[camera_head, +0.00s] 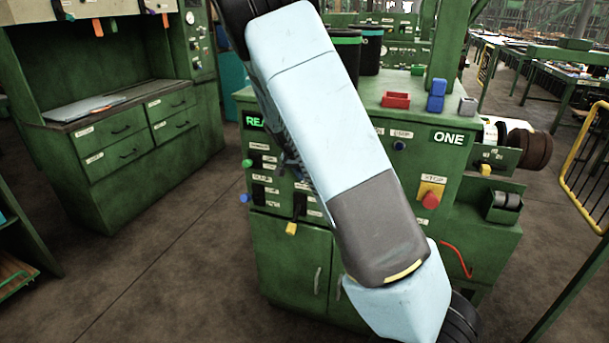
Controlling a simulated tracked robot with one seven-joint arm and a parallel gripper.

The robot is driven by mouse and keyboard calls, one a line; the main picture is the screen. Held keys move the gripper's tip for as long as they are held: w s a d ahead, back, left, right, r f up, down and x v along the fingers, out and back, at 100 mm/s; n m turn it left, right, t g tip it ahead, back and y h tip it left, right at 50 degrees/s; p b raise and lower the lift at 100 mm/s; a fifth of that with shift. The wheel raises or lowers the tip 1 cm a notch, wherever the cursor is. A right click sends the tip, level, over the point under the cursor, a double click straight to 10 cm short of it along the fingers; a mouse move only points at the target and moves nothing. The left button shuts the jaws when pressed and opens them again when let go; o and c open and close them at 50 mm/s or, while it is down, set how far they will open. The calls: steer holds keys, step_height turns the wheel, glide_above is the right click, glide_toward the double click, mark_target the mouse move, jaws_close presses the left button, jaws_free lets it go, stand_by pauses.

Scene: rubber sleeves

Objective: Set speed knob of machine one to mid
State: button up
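Machine one is the green cabinet (290,262) marked with the "ONE" sign (448,138). My pale blue and grey arm crosses its front panel and hides the middle. A green display (255,122) shows "REA", the rest covered. Left of my arm are a green button (247,163), a blue knob (244,198), black switches and a yellow-ended lever (291,229). Right of it is a small blue knob (399,145) under a label. I cannot tell which control is the speed knob, or its setting. Dark parts show behind my arm; my gripper's fingers cannot be made out.
A red stop button (430,200) sits on a yellow plate at the right. Red (396,100) and blue (436,96) bins stand on top. A roller (528,150) juts out right, near a yellow rail (588,160). Open floor lies left, before a drawer bench (130,180).

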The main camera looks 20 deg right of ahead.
steer(key=h, duration=0.1)
steer(key=g+h, duration=0.1)
steer(key=shift+w+a+n+g+h, duration=0.3)
steer(key=shift+w+n+h, duration=0.05)
steer(key=shift+n+h, duration=0.05)
steer(key=shift+f+n+g+h, duration=0.1)
steer(key=shift+n+g+h, duration=0.35)
steer(key=shift+h, duration=0.75)
steer(key=shift+g, duration=0.25)
steer(key=o, duration=0.7)
steer(key=shift+w+f, duration=0.1)
steer(key=o, duration=0.4)
steer(key=shift+c, duration=0.2)
steer(key=v, duration=1.3)
steer(key=shift+a, duration=0.45)
